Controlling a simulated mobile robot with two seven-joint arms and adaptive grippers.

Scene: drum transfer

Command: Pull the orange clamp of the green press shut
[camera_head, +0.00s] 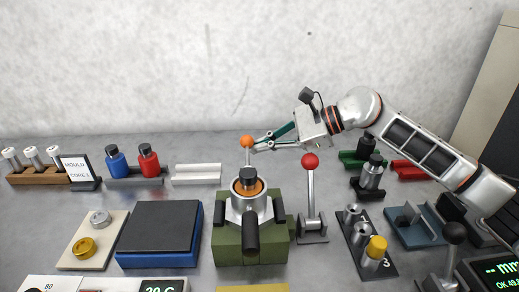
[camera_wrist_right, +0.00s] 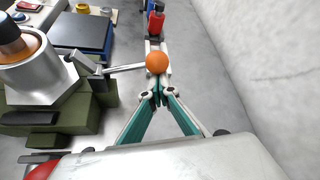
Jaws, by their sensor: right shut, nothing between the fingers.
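The green press (camera_head: 235,240) stands at the front middle of the bench, and it also shows at the left of the right wrist view (camera_wrist_right: 60,118). Its clamp is a thin metal lever with an orange ball (camera_head: 247,141) on top, standing up behind the press's metal cup. In the right wrist view the orange ball (camera_wrist_right: 157,62) is just beyond my fingertips. My right gripper (camera_head: 256,147) reaches in from the right, shut and empty, with its tips close beside the ball. I cannot tell whether they touch it. My left gripper is not in view.
A red-knobbed lever (camera_head: 310,185) stands right of the press, below my right arm. A blue box with a dark lid (camera_head: 160,228) is at the left. A white block (camera_head: 197,174) lies behind left. A rack with a yellow-capped cylinder (camera_head: 375,250) is at the right.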

